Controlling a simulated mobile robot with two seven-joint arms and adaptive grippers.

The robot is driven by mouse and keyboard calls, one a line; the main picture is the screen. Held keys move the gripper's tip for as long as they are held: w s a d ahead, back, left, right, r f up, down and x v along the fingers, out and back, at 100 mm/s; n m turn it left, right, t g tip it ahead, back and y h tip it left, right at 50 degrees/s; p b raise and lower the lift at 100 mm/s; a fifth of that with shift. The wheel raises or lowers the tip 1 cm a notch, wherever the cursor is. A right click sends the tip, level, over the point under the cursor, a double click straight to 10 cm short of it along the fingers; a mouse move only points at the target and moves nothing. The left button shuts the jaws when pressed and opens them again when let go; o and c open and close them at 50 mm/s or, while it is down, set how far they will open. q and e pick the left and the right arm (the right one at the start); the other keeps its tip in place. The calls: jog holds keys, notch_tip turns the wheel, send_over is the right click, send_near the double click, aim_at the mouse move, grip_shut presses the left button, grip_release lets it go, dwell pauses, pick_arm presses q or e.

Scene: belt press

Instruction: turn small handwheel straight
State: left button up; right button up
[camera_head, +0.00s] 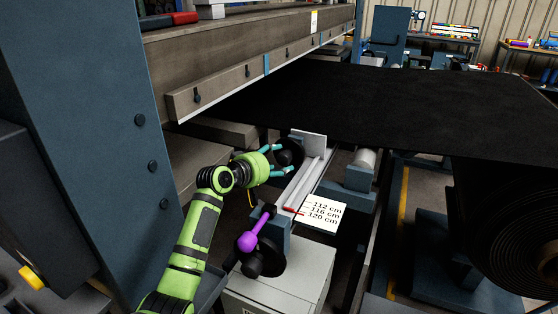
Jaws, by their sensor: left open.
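A small black handwheel (291,153) is mounted at the back end of a light metal slide (304,184). My left gripper (286,159) is at this wheel, its two cyan fingers spread apart, one near the upper left and one near the lower side. The fingers look open, and I cannot tell whether they touch the rim. My right gripper is not in view.
A purple handle (248,241) with a black round part stands on a grey cabinet (283,278) near my forearm. A white scale card (321,213) reads 112, 116 and 120 cm, with a red pointer.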

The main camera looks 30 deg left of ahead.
pick_arm(q)
jog(key=shift+w+f, duration=0.15)
jog(key=shift+w, duration=0.5)
jog(key=shift+d, duration=0.1)
jog(key=c, duration=1.1)
